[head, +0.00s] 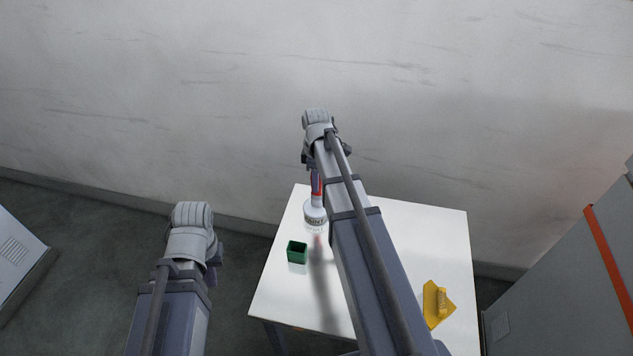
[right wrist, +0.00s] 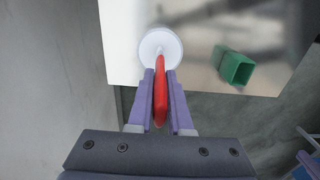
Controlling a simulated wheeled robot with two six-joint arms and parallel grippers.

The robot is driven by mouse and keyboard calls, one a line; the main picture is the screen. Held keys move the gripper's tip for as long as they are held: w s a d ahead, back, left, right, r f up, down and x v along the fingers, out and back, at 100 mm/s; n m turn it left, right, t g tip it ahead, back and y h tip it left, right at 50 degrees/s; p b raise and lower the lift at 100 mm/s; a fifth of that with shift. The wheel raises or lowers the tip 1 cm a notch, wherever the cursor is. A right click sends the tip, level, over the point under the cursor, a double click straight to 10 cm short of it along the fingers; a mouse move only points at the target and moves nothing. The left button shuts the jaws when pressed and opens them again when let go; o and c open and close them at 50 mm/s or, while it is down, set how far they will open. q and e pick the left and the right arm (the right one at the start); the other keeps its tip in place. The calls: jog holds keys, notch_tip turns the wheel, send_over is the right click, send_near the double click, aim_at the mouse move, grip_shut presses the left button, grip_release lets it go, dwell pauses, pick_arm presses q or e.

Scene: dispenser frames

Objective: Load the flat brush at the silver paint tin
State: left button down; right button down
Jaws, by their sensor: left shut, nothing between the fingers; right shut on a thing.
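A pale silver-white round tin (head: 315,218) with dark lettering stands near the back left of the white table; its round top also shows in the right wrist view (right wrist: 160,42). My right gripper (head: 316,178) is above the tin, shut on the red handle of the brush (head: 317,188). In the right wrist view the red handle (right wrist: 160,92) lies between the fingers and its far end overlaps the tin's top. The bristles are not clearly seen, and I cannot tell if they touch the paint. My left gripper (head: 211,275) is off the table's left side, shut and empty, partly hidden by its wrist.
A green open-topped box (head: 297,253) stands left of my right arm, in front of the tin. A wall is behind, and a grey cabinet (head: 565,285) stands right.

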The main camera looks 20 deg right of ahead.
jog(key=shift+r+p, duration=2.95)
jog(key=shift+r, duration=0.3)
jog(key=shift+f, duration=0.15)
jog(key=shift+f+b, duration=0.6)
jog(key=shift+b, duration=0.15)
jog(key=shift+r, duration=0.15)
